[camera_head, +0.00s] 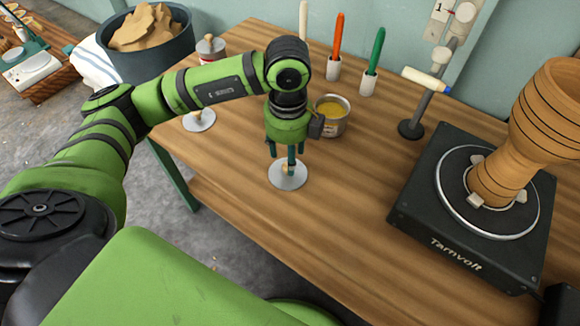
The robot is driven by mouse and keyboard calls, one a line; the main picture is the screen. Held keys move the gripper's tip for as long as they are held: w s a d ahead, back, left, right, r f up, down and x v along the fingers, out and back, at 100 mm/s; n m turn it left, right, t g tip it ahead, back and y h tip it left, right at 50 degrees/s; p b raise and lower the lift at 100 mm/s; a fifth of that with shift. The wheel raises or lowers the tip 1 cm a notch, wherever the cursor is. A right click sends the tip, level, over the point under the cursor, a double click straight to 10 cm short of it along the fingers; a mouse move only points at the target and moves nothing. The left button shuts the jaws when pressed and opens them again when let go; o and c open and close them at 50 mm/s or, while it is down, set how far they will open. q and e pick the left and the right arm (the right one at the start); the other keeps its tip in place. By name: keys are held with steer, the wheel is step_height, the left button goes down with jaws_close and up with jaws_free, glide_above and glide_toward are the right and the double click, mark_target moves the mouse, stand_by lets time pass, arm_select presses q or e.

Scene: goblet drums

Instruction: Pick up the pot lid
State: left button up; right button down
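A round silver lid (280,183) with a small tan knob lies flat on the wooden table. My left gripper (286,160) points straight down over it, with its fingers spread around the knob. Its fingers look open; whether one touches the knob is not clear. A metal pot (333,129) with yellow contents stands without a lid just behind and right of the gripper, partly hidden by it. A second similar disc with a knob (199,122) lies near the table's left edge, partly under my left arm. My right gripper is not in view.
A black turntable (440,232) with a wooden goblet drum (545,125) stands at right. Orange (337,38) and green (376,50) handled tools stand in holders at the back. A small stand (411,129) is beside them. The table's front middle is clear.

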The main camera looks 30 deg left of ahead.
arm_select(q)
step_height(320, 180, down, 4)
steer(key=shift+s+f, duration=0.1)
steer(key=shift+f, duration=0.05)
jaws_close()
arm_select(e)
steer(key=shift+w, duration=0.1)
arm_select(q)
steer(key=shift+r, duration=0.65)
steer(key=r, duration=0.2)
steer(key=s+r, duration=0.1)
steer(key=shift+d+r, duration=0.3)
steer(key=s+d+r+p, duration=0.1)
steer(key=s+d+r, duration=0.4)
steer(key=s, duration=0.4)
steer(key=shift+r+p, duration=0.35)
steer(key=shift+r, duration=0.25)
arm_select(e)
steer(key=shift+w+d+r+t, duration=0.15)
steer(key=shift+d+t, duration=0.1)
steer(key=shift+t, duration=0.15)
arm_select(q)
steer(key=shift+d, duration=0.1)
